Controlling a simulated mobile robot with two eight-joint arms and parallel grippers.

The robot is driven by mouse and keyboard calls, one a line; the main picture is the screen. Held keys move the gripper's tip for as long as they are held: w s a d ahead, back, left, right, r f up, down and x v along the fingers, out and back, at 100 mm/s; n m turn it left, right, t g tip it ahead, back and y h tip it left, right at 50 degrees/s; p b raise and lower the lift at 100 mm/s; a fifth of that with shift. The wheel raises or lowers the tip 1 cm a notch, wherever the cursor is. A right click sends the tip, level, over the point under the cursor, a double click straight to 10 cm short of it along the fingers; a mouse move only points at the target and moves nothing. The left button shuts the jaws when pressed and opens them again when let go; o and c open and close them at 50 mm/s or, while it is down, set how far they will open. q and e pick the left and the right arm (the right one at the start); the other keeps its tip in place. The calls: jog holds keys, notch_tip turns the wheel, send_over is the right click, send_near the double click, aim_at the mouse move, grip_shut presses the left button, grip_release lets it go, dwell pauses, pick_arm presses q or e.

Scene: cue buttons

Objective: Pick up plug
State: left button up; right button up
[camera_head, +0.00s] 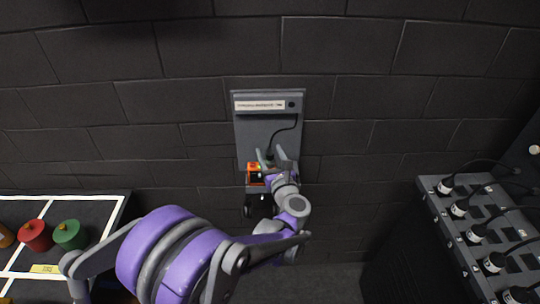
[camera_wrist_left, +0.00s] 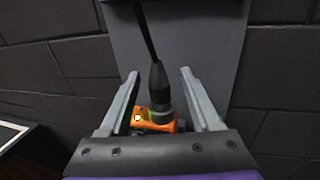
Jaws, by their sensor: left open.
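The plug (camera_wrist_left: 158,88) is dark, with a black cable running up from it, and stands upright at an orange block (camera_wrist_left: 154,124) in the left wrist view. Whether it sits in the block or just behind it I cannot tell. In the head view the orange block (camera_head: 253,168) shows at the foot of a grey wall panel (camera_head: 262,133), and the plug there is mostly hidden by my gripper. My left gripper (camera_head: 271,155) is open at the panel. In the left wrist view its fingers (camera_wrist_left: 159,76) stand either side of the plug, with a gap on both sides.
The cable (camera_head: 284,130) loops down the wall panel. A dark table with a red knob (camera_head: 36,235) and a green knob (camera_head: 70,235) stands at the left. A grey rack with several black plugs and cables (camera_head: 460,208) stands at the right.

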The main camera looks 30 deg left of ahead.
pick_arm(q)
jog(key=shift+s, duration=0.1)
jog(key=shift+c, duration=0.4)
grip_shut()
